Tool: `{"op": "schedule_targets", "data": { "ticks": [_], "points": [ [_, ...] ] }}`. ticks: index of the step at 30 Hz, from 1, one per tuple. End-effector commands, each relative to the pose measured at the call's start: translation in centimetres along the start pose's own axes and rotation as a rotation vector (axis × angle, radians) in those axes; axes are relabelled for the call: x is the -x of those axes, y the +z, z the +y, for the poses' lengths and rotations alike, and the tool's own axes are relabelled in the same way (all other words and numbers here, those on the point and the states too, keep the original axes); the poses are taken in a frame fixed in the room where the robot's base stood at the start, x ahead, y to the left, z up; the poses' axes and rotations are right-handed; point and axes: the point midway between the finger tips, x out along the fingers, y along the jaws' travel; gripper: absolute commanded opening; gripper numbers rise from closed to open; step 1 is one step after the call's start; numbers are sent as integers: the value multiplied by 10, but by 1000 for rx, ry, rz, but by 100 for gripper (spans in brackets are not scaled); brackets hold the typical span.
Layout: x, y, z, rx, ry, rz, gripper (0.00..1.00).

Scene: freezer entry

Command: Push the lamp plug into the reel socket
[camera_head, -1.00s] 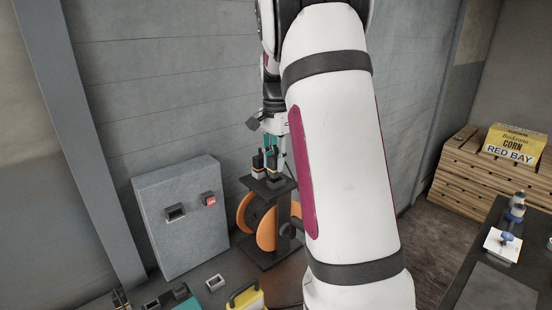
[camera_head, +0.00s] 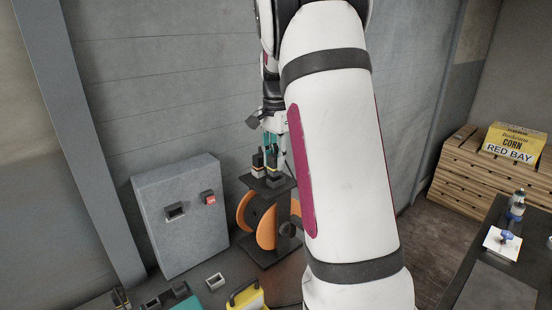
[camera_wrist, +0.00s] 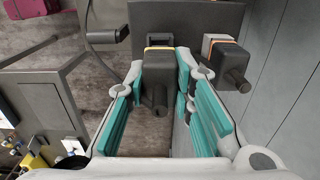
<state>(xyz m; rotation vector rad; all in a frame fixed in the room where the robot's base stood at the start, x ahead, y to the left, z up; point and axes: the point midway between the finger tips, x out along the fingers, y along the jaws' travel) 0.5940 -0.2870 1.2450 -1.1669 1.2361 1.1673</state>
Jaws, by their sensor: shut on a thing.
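My gripper (camera_head: 271,158) is over the cable reel (camera_head: 264,222), which has orange discs and a dark top plate. In the wrist view my gripper (camera_wrist: 161,70) is shut with its teal pads on either side of a dark plug with a yellow band, which I take for the lamp plug (camera_wrist: 157,82). This plug is upright at the reel's top plate (camera_wrist: 190,16). A second dark plug (camera_wrist: 226,62) with an orange and white band stands to its right, outside the fingers. The socket under the held plug is hidden, so I cannot tell how deep it sits.
A grey wall box (camera_head: 180,218) with a red switch stands left of the reel. A yellow case (camera_head: 245,296) with a handle is in front. A dark table (camera_head: 495,290) and a wooden crate (camera_head: 460,185) are at the right. The wall is close behind the reel.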

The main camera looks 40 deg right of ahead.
Motion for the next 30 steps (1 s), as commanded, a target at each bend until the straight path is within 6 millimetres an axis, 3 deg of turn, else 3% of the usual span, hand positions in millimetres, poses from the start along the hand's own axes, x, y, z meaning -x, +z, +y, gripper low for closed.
{"op": "schedule_targets", "data": {
  "ticks": [30],
  "points": [
    [-13, 0, 0, 0, 1, 0, 0]
  ]
}}
